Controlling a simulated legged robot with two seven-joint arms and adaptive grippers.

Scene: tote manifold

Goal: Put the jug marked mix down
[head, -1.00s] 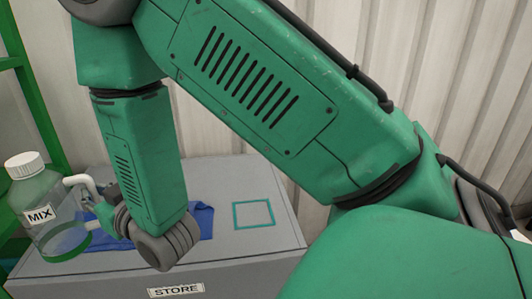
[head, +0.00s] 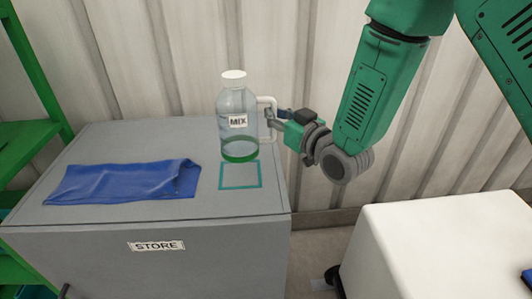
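The clear jug marked MIX (head: 238,135) has a white cap and a little green liquid at its bottom. It is upright at the right part of the grey STORE cabinet (head: 90,235). Its base overlaps the far edge of a teal square outline (head: 241,188) on the cabinet top; I cannot tell whether it touches the top or hangs just above it. My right gripper (head: 271,122) comes from the right and is shut on the jug's white handle (head: 267,103). My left gripper is not in view.
A folded blue cloth (head: 120,182) lies on the cabinet top, left of the square. A green shelf frame (head: 35,70) stands at the left. A white block-like surface (head: 440,245) is at the lower right. A corrugated wall is behind the cabinet.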

